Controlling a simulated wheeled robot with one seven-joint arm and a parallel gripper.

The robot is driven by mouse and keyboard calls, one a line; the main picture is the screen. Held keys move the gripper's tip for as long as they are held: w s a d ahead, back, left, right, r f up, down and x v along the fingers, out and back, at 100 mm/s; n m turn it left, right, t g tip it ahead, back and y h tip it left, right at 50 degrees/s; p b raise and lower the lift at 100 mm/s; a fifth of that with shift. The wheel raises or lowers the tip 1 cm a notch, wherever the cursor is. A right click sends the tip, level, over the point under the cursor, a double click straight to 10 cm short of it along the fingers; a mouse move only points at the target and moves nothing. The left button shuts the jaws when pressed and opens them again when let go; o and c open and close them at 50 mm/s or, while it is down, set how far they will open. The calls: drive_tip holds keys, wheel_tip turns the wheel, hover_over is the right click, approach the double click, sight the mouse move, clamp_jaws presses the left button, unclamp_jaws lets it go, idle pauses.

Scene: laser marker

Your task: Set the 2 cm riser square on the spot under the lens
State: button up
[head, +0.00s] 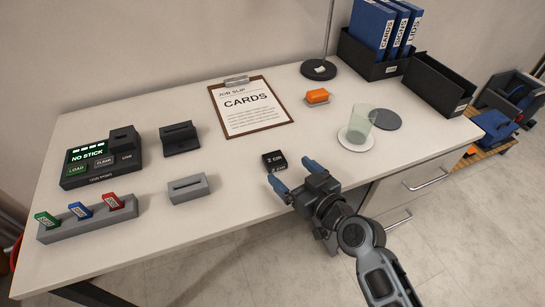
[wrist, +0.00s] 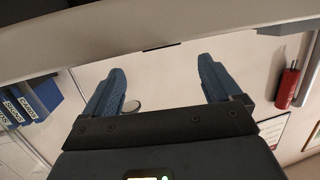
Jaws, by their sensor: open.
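The 2 cm riser (head: 274,161) is a small black block with white "2 cm" lettering, lying on the white table near its front edge. My gripper (head: 293,177) is open and empty, its blue fingers just to the right and front of the riser. Whether a finger touches it I cannot tell. In the wrist view, the open fingers (wrist: 160,87) have no block between them. A black round base (head: 319,70) with a thin pole stands at the back; the pole leaves the top of the head view. No lens is visible, and I cannot identify the spot under it.
A clear green cup (head: 361,117) stands by a white disc (head: 352,137) and a grey disc (head: 386,119). An orange block (head: 317,96), clipboard (head: 251,107), grey slotted block (head: 188,188) and black console (head: 102,160) share the table. Black bins (head: 439,84) line the right back.

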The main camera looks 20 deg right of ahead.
sight(277, 161)
drive_tip(key=shift+f+p+x, duration=0.15)
drive_tip(key=shift+f+x, duration=0.05)
drive_tip(key=shift+x, duration=0.9)
drive_tip(key=shift+f+p+x, duration=0.15)
drive_tip(key=shift+x, duration=1)
drive_tip(key=shift+f+p+x, duration=0.15)
drive_tip(key=shift+f+x, duration=0.05)
drive_tip(key=shift+x, duration=0.9)
drive_tip(key=shift+s, duration=0.1)
drive_tip(key=shift+c, duration=0.5)
drive_tip(key=c, duration=1.2)
drive_tip(key=shift+c, duration=0.2)
drive_tip(key=shift+r, duration=0.15)
drive_tip(key=shift+r, duration=0.2)
drive_tip(key=f+b+v, duration=0.1)
drive_tip(key=v, duration=0.4)
drive_tip(key=f+b+v, duration=0.1)
drive_tip(key=b+v, duration=0.1)
drive_tip(key=v, duration=0.3)
drive_tip(key=f+b+v, duration=0.1)
drive_tip(key=v, duration=0.4)
drive_tip(key=shift+s+d, duration=0.1)
drive_tip(key=shift+s, duration=0.4)
drive_tip(key=shift+b+v, duration=0.4)
drive_tip(key=shift+v, duration=0.7)
drive_tip(key=shift+s, duration=0.15)
